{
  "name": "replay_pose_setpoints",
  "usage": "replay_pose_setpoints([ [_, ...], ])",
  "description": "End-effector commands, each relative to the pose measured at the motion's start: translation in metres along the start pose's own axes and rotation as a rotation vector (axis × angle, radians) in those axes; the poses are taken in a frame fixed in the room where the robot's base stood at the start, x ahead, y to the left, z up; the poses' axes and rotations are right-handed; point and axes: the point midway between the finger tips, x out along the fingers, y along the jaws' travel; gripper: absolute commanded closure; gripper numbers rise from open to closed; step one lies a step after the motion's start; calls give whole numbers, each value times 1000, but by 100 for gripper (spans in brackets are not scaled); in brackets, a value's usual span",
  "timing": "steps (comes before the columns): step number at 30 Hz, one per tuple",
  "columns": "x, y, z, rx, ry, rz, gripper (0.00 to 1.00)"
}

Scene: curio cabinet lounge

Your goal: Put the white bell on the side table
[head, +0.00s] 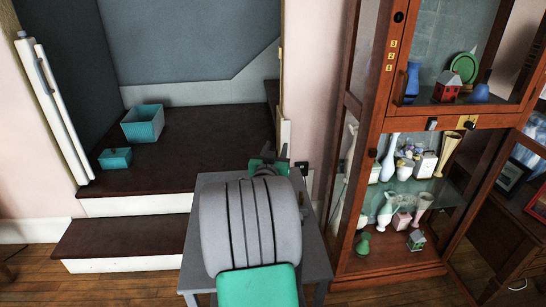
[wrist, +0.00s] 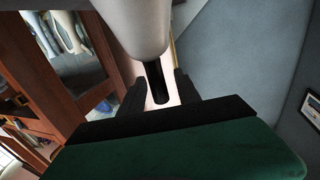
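The white bell (wrist: 140,25) fills the top middle of the wrist view, with its body close up. Its black handle (wrist: 158,82) points into the space between the fingers of my gripper (wrist: 160,88). The two dark fingers stand on either side of the handle, and a strip of pink shows between the handle and the right finger, so they look open around it. In the head view my gripper (head: 270,164) is over the far edge of the grey side table (head: 198,200). My arm hides the bell there, and I cannot tell whether it touches the table.
A wooden cabinet (head: 350,270) with vases and small houses stands on the right, its glass door open. On the left are dark steps (head: 120,235) with a teal bin (head: 143,124) and a smaller teal box (head: 115,158). My arm covers most of the tabletop.

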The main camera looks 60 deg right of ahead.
Motion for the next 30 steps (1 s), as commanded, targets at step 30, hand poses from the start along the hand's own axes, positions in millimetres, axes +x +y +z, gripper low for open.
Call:
replay_pose_setpoints([
  [30, -121, -19, 5, 9, -90, -24, 61],
])
